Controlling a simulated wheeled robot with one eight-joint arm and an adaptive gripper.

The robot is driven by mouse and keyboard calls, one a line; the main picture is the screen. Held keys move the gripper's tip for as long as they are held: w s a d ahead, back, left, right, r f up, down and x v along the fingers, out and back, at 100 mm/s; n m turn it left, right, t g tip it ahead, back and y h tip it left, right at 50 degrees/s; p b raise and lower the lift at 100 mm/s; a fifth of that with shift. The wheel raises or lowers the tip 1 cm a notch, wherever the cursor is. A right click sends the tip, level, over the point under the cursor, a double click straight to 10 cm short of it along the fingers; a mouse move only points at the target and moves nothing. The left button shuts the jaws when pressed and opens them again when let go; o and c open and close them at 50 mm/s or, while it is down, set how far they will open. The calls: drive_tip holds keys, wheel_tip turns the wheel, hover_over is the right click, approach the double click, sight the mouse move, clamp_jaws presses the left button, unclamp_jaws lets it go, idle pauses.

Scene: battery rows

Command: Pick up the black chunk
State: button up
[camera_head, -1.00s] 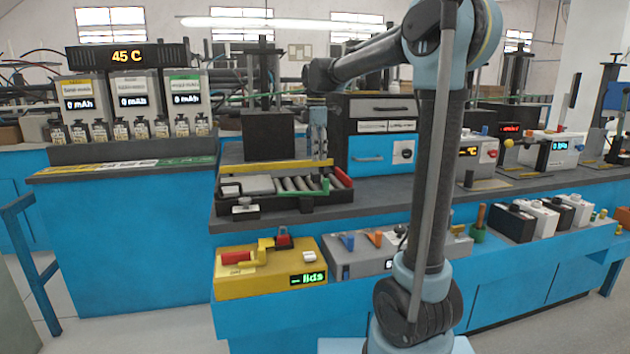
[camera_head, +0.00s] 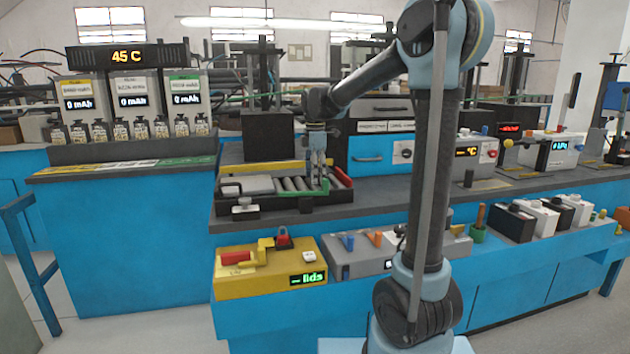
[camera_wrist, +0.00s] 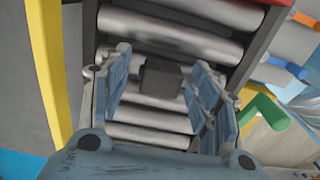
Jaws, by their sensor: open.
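The black chunk (camera_wrist: 161,78) is a small dark block lying on the silver rollers, seen in the wrist view between my finger pads. My gripper (camera_wrist: 160,90) is open, with one blue-grey finger on each side of the chunk. A gap shows on both sides, so the fingers do not appear to touch it. In the head view my gripper (camera_head: 318,184) points down over the roller tray (camera_head: 285,205). The chunk cannot be made out there.
A green handle (camera_wrist: 264,110) stands close to the right finger in the wrist view. A yellow bar (camera_wrist: 47,65) runs along the left. The tray's dark side rail (camera_wrist: 252,47) is near the fingers. A yellow box (camera_head: 262,287) stands on the lower shelf.

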drive_tip(key=c, duration=1)
